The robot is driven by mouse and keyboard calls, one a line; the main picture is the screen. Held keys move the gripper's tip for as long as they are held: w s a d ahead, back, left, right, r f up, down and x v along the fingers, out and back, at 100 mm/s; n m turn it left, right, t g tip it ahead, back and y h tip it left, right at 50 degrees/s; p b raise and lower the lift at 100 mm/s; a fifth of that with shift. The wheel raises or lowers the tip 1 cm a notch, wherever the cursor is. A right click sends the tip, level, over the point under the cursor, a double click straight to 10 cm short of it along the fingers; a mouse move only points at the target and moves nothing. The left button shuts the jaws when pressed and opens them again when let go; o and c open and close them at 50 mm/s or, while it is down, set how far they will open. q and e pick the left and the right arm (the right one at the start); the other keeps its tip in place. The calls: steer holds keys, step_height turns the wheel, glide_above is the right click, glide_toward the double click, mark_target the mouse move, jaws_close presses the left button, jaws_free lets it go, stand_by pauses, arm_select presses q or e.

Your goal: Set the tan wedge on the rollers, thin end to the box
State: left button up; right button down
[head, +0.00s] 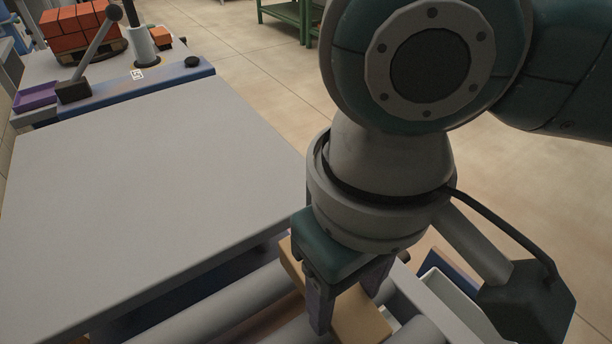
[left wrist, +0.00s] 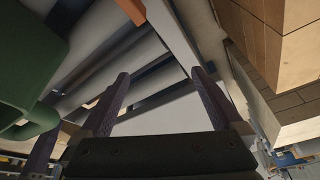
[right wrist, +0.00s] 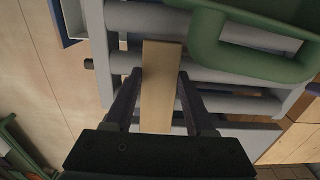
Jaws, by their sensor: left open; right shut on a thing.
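The tan wedge (head: 357,319) is between the fingers of my right gripper (head: 345,305), which is shut on it over the rollers (head: 235,302). In the right wrist view the wedge (right wrist: 161,90) is a long plain strip between the fingers, lying across the grey rollers (right wrist: 132,62). I cannot tell whether it touches them or which end is thin. My left gripper (left wrist: 160,85) is open and empty in the left wrist view, with rollers (left wrist: 95,80) beyond it; it is out of the head view. I cannot make out the box for certain.
A broad grey tabletop (head: 150,205) beside the rollers is bare. Orange bricks (head: 80,28), a lever (head: 98,45) and a purple tray (head: 36,97) are at the far left. A pale bin (head: 445,303) stands right of the wedge. A green frame (right wrist: 265,50) is close by.

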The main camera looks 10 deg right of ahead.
mark_target(345, 304)
arm_select(q)
steer(key=shift+f+b, duration=0.6)
steer(key=shift+f, duration=0.05)
arm_select(e)
step_height(345, 304, down, 3)
steer(key=shift+f, duration=0.25)
steer(key=shift+f, duration=0.2)
steer(key=shift+c, duration=1.2)
jaws_free()
arm_select(q)
step_height(345, 304, up, 4)
steer(key=p, duration=0.3)
steer(key=shift+p, duration=0.4)
arm_select(e)
step_height(345, 304, up, 12)
steer(key=shift+r, duration=0.2)
